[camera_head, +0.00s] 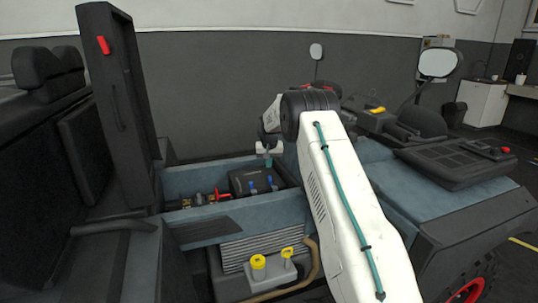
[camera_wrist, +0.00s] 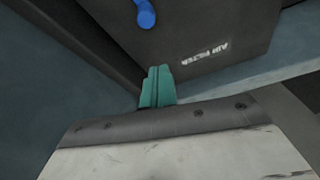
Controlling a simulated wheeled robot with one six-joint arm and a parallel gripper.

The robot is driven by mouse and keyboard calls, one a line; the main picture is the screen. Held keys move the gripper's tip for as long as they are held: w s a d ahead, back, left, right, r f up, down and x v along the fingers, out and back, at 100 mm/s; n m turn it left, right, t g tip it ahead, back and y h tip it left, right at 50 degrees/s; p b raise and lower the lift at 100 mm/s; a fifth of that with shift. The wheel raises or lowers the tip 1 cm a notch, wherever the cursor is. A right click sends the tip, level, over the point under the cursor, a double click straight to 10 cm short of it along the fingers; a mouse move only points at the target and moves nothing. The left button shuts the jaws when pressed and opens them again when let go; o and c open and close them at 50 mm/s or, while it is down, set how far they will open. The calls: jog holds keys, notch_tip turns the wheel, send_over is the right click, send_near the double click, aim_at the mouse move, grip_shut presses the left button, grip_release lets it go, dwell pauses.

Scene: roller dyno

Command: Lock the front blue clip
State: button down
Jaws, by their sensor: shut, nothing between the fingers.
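The black air filter box (camera_head: 240,180) sits in the open compartment of the vehicle. Two blue clips show on its face in the head view, a left one (camera_head: 253,187) and a right one (camera_head: 270,182). I cannot tell which is the front one. In the wrist view one blue clip (camera_wrist: 145,14) shows at the top edge, partly cut off, on the dark box (camera_wrist: 190,25) lettered AIR FILTER. My gripper (camera_wrist: 158,72) has teal fingers pressed together and empty, apart from that clip. In the head view my gripper (camera_head: 268,161) is above the box's right part.
The compartment's blue-grey wall (camera_head: 250,215) borders the box. Red-handled parts (camera_head: 218,196) lie to its left. An upright black lid (camera_head: 115,95) stands at the left. Yellow caps (camera_head: 258,262) sit below in front. My arm hides the compartment's right end.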

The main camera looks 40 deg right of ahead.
aim_at(271, 181)
jog(key=x, duration=0.3)
jog(key=shift+f, duration=0.1)
jog(key=shift+s+a+r, duration=0.25)
jog(key=shift+s+a, duration=0.3)
jog(key=shift+s, duration=0.35)
jog(key=shift+s+a+f, duration=0.1)
jog(key=shift+s+a, duration=0.35)
jog(key=shift+s, duration=0.4)
